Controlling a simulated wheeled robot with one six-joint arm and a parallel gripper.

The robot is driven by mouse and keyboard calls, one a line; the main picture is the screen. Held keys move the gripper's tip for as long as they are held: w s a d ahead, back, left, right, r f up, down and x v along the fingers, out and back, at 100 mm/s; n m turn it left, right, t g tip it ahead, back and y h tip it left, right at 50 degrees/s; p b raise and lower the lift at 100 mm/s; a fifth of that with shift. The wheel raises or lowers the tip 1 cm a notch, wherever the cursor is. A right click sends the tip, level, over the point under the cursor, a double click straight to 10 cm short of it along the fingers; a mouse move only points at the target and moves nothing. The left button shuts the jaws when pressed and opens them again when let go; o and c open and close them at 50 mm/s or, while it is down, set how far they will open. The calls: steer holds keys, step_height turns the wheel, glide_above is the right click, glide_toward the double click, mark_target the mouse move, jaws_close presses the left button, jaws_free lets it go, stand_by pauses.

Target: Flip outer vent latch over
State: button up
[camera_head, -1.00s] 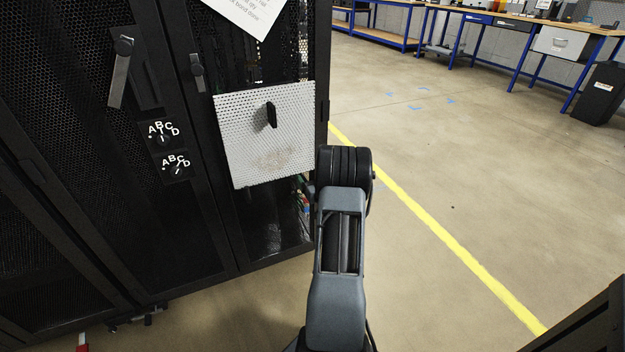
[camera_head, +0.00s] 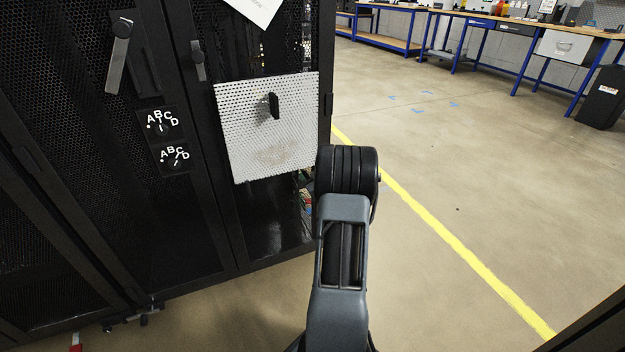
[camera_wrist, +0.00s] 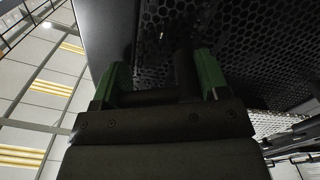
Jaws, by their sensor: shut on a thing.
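The white perforated vent panel (camera_head: 240,130) hangs on the front of the black rack in the head view. A small black upright latch (camera_head: 274,105) stands out from its upper middle, with a bit of bare metal beside it. My gripper (camera_wrist: 160,80) shows in the wrist view with two green fingers, close to dark hexagonal mesh (camera_wrist: 260,45). It is shut on a dark part (camera_wrist: 185,68) between the fingers; shadow hides its outline, and I cannot tell for sure that it is the latch. In the head view my own arm hides the gripper.
Left of the panel are a long silver door handle (camera_head: 119,55), a smaller handle (camera_head: 197,60) and two ABCD dials (camera_head: 160,125). A paper sheet (camera_head: 258,8) hangs above. Open floor with a yellow line (camera_head: 450,240) lies to the right; blue-legged workbenches (camera_head: 480,30) stand behind.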

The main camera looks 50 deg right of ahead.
steer(key=o, duration=0.8)
steer(key=shift+s+d+r, duration=0.2)
steer(key=shift+d+r, duration=0.05)
steer(key=shift+d, duration=0.2)
steer(key=shift+c, duration=0.2)
steer(key=shift+a, duration=0.1)
steer(key=shift+w+a+f, duration=0.1)
steer(key=shift+a, duration=0.05)
steer(key=p+v, duration=0.3)
steer(key=v, duration=1)
steer(key=shift+s, duration=0.4)
steer(key=shift+a, duration=0.15)
